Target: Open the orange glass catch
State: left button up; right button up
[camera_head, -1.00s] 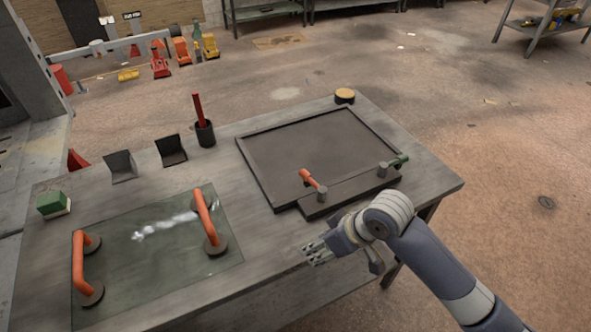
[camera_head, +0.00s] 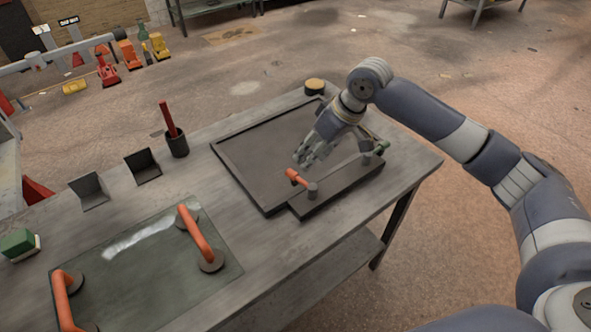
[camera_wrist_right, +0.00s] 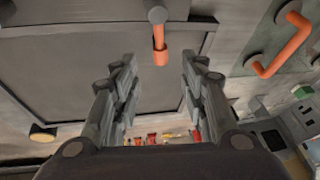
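The orange glass catch (camera_head: 297,178) is a short orange lever on a grey post at the front ledge of the dark frame (camera_head: 257,199). In the right wrist view, the orange catch (camera_wrist_right: 160,54) shows between the spread fingertips, in line with the gap. My right gripper (camera_head: 304,158) is open and empty just above and behind the catch in the head view; I cannot tell whether it touches. It also shows open in the wrist view (camera_wrist_right: 158,66). My left gripper is not in view.
A glass pane (camera_head: 139,271) with two orange handles (camera_head: 199,235) lies on the bench (camera_head: 332,222) at left. A dark cup (camera_head: 177,146) with a red tool, metal holders (camera_head: 143,166), a green block (camera_head: 18,242) and a yellow-topped round item (camera_head: 315,86) stand around.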

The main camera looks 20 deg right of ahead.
aim_at(296, 174)
jog(key=p+x, duration=0.1)
jog(key=x, duration=0.8)
jog(key=shift+f, duration=0.1)
grip_shut()
